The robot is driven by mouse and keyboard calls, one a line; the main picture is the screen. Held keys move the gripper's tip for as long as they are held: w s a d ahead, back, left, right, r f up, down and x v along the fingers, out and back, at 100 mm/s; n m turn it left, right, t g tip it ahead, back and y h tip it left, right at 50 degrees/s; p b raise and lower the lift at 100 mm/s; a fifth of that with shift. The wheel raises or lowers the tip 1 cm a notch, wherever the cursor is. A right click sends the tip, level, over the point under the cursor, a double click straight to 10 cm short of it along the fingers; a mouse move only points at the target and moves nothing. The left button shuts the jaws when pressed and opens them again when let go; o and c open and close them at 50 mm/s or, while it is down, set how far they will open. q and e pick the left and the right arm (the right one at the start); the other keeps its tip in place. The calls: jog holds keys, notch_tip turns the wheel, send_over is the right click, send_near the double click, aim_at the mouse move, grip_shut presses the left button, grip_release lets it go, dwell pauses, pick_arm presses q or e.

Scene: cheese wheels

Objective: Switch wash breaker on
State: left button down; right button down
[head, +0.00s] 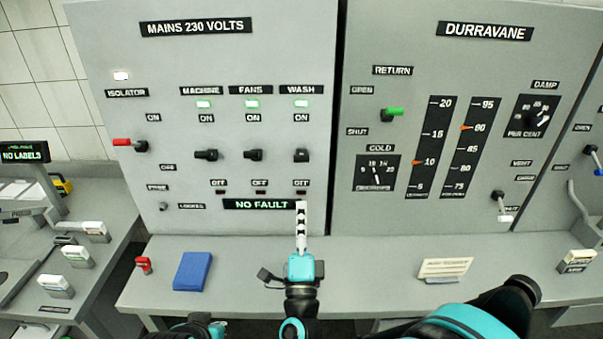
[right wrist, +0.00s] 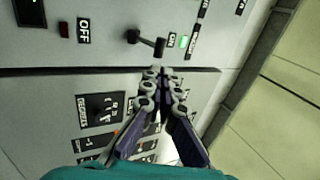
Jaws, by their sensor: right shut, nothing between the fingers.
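The wash breaker (head: 301,155) is a black lever on the grey mains panel, below the WASH label (head: 301,90) and between its ON and OFF labels. The green lamp (head: 302,103) by its ON label is lit, and the lamp by OFF is dark. In the right wrist view the black lever (right wrist: 150,45) stands out from the panel near the lit green lamp (right wrist: 183,41). My right gripper (head: 301,207) is shut and empty, below the breaker in the head view. Its closed fingertips (right wrist: 160,73) appear apart from the lever.
The machine breaker (head: 207,155) and fans breaker (head: 253,155) stand left of the wash breaker, also with green lamps lit. A NO FAULT display (head: 262,204) is below. The right panel holds gauges.

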aim_at(301, 157)
jog(key=x, duration=1)
jog(key=shift+w+r+b, duration=0.15)
jog(key=shift+w+b, duration=0.05)
jog(key=shift+b, duration=0.25)
jog(key=shift+w+r+p, duration=0.25)
jog(key=shift+r+p, duration=0.1)
jog(key=shift+r, duration=0.25)
jog(key=shift+w+r+p, duration=0.2)
jog(key=shift+r+p, duration=0.15)
jog(key=shift+r, duration=0.2)
